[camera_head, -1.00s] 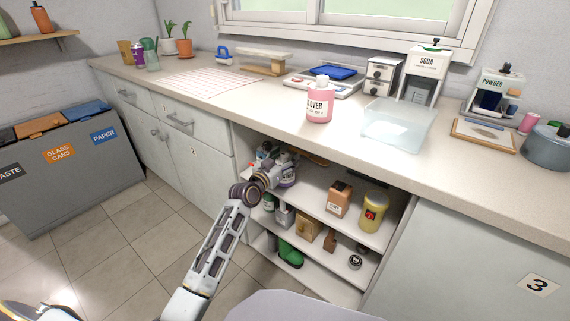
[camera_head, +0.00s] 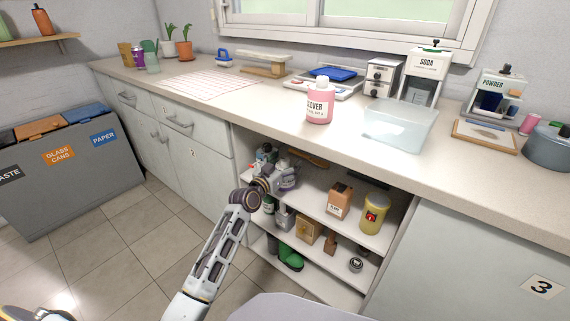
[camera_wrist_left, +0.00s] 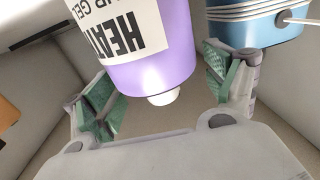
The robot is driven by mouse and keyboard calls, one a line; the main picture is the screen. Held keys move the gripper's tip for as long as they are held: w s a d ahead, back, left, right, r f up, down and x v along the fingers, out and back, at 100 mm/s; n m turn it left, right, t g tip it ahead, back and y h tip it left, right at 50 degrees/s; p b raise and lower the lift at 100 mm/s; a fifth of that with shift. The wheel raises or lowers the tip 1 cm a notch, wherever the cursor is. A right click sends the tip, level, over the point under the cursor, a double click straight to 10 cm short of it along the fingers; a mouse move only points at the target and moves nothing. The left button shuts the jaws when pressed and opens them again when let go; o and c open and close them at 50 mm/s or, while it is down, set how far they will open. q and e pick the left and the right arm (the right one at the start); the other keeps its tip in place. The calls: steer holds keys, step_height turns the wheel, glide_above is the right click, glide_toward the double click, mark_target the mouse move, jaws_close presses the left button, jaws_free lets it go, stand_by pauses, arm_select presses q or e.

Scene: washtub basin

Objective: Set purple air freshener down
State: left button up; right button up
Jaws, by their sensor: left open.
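The purple air freshener (camera_wrist_left: 150,72) has a white label and a white cap. It fills the upper middle of the left wrist view and appears upside down there. In the head view, its purple part (camera_head: 289,184) is mostly hidden by my gripper, on the upper shelf of the open cabinet. My left gripper (camera_wrist_left: 168,92) is open, with one green-padded finger on each side of the air freshener. A gap shows between the bottle and the right-hand finger. The bottle's contact with the shelf is hidden.
A blue container (camera_wrist_left: 255,22) stands close beside the air freshener. A brown carton (camera_head: 339,200) and a yellow canister (camera_head: 373,214) stand farther right on the same shelf (camera_head: 315,206). The countertop (camera_head: 255,105) overhangs the cabinet. Green boots (camera_head: 290,258) are below.

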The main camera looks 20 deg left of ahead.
arm_select(q)
steer(key=shift+r, duration=0.1)
steer(key=shift+s, duration=0.1)
arm_select(e)
steer(key=shift+s+r, duration=0.1)
arm_select(q)
steer(key=shift+p+v, duration=0.55)
steer(key=shift+v, duration=0.95)
steer(key=p+v, duration=0.2)
steer(key=v, duration=0.6)
steer(key=shift+s, duration=0.35)
arm_select(e)
step_height(320, 180, up, 6)
steer(key=d+g+h, duration=0.1)
steer(key=shift+d+r+n, duration=0.15)
steer(key=shift+n, duration=0.15)
arm_select(q)
steer(key=shift+a, duration=0.1)
arm_select(e)
steer(key=shift+s, duration=0.15)
